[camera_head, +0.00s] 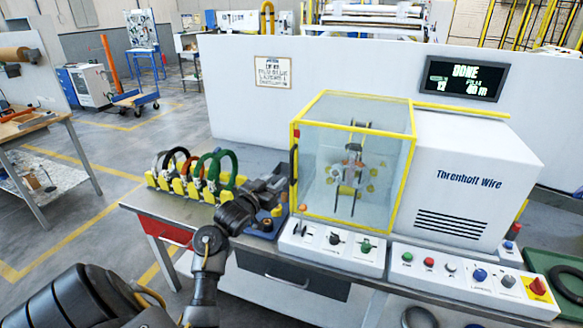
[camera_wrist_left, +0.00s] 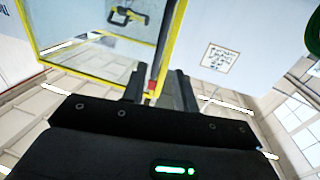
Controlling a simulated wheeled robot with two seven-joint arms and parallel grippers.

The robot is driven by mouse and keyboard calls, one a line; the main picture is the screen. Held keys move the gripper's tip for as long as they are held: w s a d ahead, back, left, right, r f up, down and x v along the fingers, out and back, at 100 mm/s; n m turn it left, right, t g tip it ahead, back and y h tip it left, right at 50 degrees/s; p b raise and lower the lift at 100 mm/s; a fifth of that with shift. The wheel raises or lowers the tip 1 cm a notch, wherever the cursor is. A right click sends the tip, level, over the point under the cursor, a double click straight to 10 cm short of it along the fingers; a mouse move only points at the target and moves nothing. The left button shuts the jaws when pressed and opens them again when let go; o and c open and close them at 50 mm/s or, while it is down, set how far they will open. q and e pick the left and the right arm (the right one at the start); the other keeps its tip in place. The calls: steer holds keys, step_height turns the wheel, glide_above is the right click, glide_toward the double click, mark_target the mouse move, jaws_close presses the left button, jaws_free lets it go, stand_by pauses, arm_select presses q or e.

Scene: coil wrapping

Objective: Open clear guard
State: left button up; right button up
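The clear guard (camera_head: 345,165) is a box of transparent panels with yellow edges over the winding spindle (camera_head: 350,175); it looks closed. It also shows in the left wrist view (camera_wrist_left: 90,45). A dark upright handle (camera_head: 294,165) is on its left front edge. My left gripper (camera_head: 283,182) is beside this edge, at the handle. In the left wrist view its two fingers (camera_wrist_left: 160,88) stand apart, with the handle (camera_wrist_left: 160,55) and a small red part between or just beyond them. Contact cannot be told. My right gripper is out of view.
A white machine housing (camera_head: 465,180) with a button panel (camera_head: 470,280) stands to the right. A yellow rack of coloured coils (camera_head: 195,185) is on the bench at left. A display reading DONE (camera_head: 465,78) hangs behind.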

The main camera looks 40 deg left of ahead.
mark_target(291, 168)
arm_select(q)
steer(key=w, duration=0.3)
steer(key=w+a+p, duration=0.1)
steer(key=w, duration=0.2)
steer(key=w+p, duration=0.1)
steer(key=w, duration=0.3)
steer(key=shift+a, duration=0.15)
steer(key=shift+c, duration=0.2)
jaws_close()
